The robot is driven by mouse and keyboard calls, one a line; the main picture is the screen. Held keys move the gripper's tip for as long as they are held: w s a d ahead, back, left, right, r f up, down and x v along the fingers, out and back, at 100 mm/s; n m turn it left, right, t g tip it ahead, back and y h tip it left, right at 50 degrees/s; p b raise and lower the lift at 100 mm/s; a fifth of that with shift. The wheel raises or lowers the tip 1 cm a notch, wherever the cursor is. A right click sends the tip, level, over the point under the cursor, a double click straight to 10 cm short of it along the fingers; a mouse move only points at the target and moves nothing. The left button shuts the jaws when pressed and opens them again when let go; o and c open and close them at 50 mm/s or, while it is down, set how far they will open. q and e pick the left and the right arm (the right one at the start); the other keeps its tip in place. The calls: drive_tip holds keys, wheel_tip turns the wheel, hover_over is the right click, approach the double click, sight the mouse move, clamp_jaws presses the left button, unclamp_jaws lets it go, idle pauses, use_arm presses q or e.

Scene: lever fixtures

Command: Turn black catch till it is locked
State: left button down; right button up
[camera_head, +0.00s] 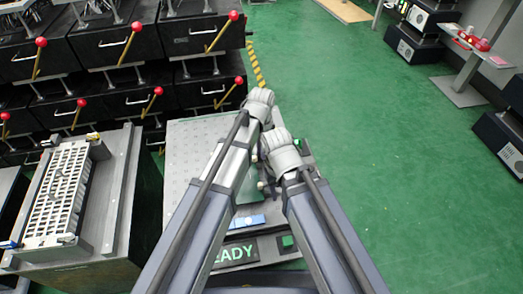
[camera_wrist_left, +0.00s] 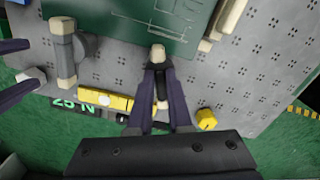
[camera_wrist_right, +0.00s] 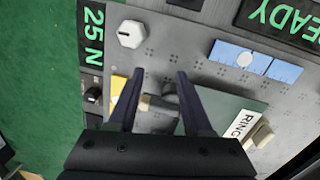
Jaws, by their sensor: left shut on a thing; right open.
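My left gripper (camera_wrist_left: 158,68) is shut on a short handle (camera_wrist_left: 158,54) with a beige tip, beside the edge of the green plate (camera_wrist_left: 125,27) in the left wrist view. A dark part shows between its fingers; it seems to be the black catch, but the fingers cover most of it. My right gripper (camera_wrist_right: 160,76) is open in the right wrist view. In the head view, my wrists and arms hide the catch and most of the fixture.
The perforated grey board (camera_head: 185,150) carries a yellow bar (camera_wrist_left: 105,102), a yellow knob (camera_wrist_left: 206,118), a grey post (camera_wrist_left: 63,55), a white dial (camera_wrist_right: 131,34) and a blue block (camera_wrist_right: 240,59). A READY display (camera_head: 240,253) stands at the front.

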use_arm(q)
drive_tip(key=shift+m, duration=2.1)
drive_tip(key=c, duration=0.8)
unclamp_jaws()
drive_tip(key=shift+c, duration=0.2)
drive_tip(key=shift+r, duration=0.1)
use_arm(e)
drive_tip(key=shift+r, duration=0.1)
use_arm(q)
wheel_tip(320, 180, up, 8)
drive_tip(key=p, duration=0.8)
drive_tip(key=shift+f, duration=0.2)
use_arm(e)
wheel_tip(320, 180, up, 8)
drive_tip(key=shift+f, duration=0.2)
drive_tip(key=shift+a, duration=0.1)
